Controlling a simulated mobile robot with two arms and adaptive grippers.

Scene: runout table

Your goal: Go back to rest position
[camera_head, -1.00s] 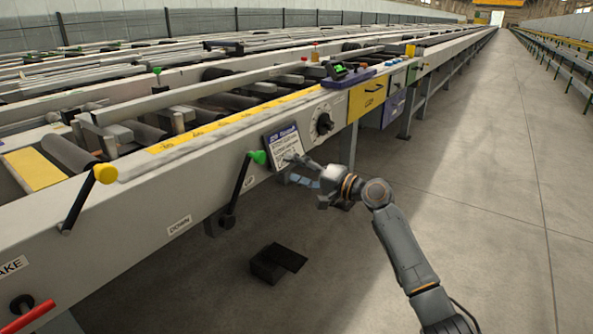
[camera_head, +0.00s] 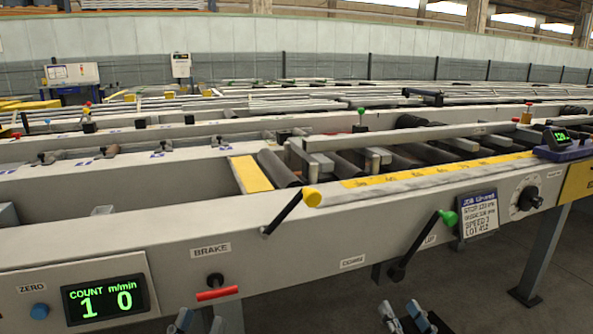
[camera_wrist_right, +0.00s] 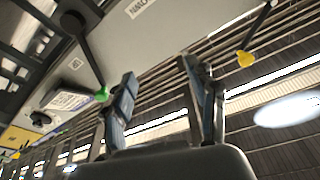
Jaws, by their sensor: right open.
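My left gripper (camera_head: 200,321) shows only its blue-grey fingertips at the bottom edge of the head view, left of centre; they stand apart. My right gripper (camera_head: 405,317) shows at the bottom edge right of centre, in front of the runout table and below the green-knobbed lever. In the right wrist view my right gripper (camera_wrist_right: 165,98) has its two fingers wide apart with nothing between them. The rest of both arms is out of the head view.
The runout table (camera_head: 330,222) runs across the head view. Its front carries a COUNT display (camera_head: 105,299), a red brake handle (camera_head: 217,294), a yellow-knobbed lever (camera_head: 312,198), a green-knobbed lever (camera_head: 448,218), a card (camera_head: 478,216) and a dial (camera_head: 527,198). Floor shows at lower right.

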